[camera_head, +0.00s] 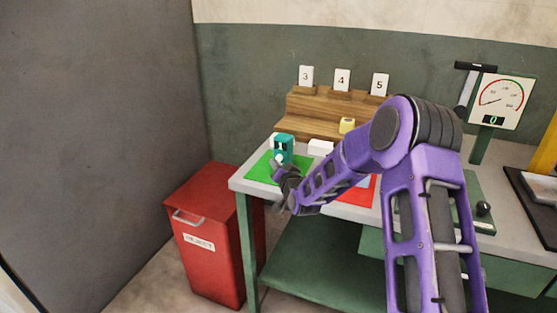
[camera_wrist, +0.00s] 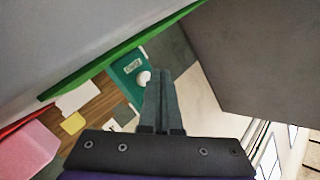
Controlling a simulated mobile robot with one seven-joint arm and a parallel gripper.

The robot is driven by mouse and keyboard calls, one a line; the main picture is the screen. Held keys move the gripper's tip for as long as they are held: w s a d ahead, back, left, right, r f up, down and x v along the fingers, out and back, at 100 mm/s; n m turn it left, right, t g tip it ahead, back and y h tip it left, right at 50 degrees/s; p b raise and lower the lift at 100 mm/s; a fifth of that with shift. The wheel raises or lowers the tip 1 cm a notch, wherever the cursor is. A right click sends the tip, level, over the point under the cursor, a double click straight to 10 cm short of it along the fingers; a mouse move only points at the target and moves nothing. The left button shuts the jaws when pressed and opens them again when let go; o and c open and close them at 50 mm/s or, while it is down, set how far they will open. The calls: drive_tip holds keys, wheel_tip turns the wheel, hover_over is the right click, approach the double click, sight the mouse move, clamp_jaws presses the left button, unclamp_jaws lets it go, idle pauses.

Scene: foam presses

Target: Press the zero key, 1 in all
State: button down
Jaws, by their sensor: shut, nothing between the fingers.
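A small teal device (camera_head: 285,147) with a pale round part on its side stands on the green mat (camera_head: 258,168) at the table's left end. In the wrist view the teal device (camera_wrist: 127,82) shows a small light label or display and a white round knob (camera_wrist: 144,78). I cannot tell whether this knob is the zero key, and no marking is readable. My gripper (camera_head: 278,167) is at the front of the green mat, close to the device. In the wrist view its fingers (camera_wrist: 158,75) are shut and empty, beside the knob; contact cannot be told.
A red reject bin (camera_head: 205,235) stands left of the table. A wooden stepped rack (camera_head: 310,105) with cards 3, 4 and 5 is behind. A yellow block (camera_head: 347,125) and white block (camera_head: 320,147) lie near it. A dial gauge (camera_head: 500,97) stands at right. My arm hides much of the red mat (camera_head: 362,190).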

drive_tip(key=shift+w+d+f, duration=0.1)
drive_tip(key=shift+w, duration=0.05)
drive_tip(key=shift+w+d+b, duration=0.1)
drive_tip(key=shift+w+b, duration=0.15)
drive_tip(key=shift+b, duration=0.2)
drive_tip(key=shift+w+d+b, duration=0.15)
drive_tip(key=shift+w+b, duration=0.15)
drive_tip(key=shift+w, duration=0.05)
idle(0.9)
drive_tip(key=shift+s+a, duration=0.35)
drive_tip(key=shift+s, duration=0.4)
drive_tip(key=shift+s+a, duration=0.35)
drive_tip(key=shift+s, duration=0.4)
drive_tip(key=shift+s+a, duration=0.3)
drive_tip(key=shift+s, duration=0.5)
drive_tip(key=shift+s+a, duration=0.35)
drive_tip(key=shift+s, duration=0.4)
